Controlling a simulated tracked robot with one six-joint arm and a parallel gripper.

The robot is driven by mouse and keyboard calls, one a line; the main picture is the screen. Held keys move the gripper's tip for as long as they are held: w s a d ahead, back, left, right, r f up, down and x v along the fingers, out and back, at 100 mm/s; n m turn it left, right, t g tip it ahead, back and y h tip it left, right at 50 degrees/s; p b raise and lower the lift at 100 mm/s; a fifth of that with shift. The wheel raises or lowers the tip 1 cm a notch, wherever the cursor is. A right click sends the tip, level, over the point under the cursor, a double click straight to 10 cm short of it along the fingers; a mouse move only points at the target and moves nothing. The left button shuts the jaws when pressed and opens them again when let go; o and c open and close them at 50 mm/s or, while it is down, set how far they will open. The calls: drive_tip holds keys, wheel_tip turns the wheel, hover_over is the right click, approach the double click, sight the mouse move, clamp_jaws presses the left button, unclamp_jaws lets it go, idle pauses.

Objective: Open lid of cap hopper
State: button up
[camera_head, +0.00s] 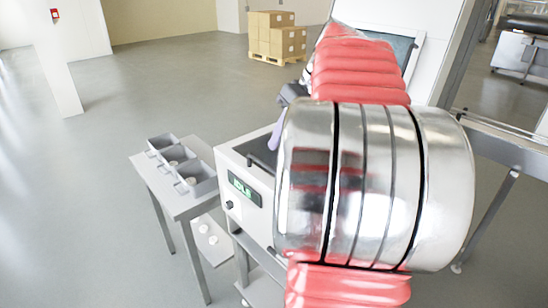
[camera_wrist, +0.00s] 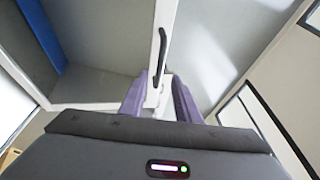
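In the wrist view, a black bar handle (camera_wrist: 161,56) runs along a white frame edge (camera_wrist: 157,30) between two grey panels. I cannot tell for sure which panel is the cap hopper lid. My gripper (camera_wrist: 158,100) has two purple fingers, spread apart, one on each side of the white part just below the handle. No contact with the handle shows. In the head view, one purple finger (camera_head: 276,132) shows beside my large red and silver arm, which hides most of the machine (camera_head: 232,165). A white-framed grey panel (camera_head: 403,48) shows behind the arm.
The machine's green display (camera_head: 244,190) appears to read IDLE. Cardboard boxes (camera_head: 277,38) stand on a pallet at the back. The floor at the left is clear.

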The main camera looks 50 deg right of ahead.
drive_tip(key=x, duration=0.8)
drive_tip(key=shift+f, duration=0.1)
clamp_jaws()
idle(0.4)
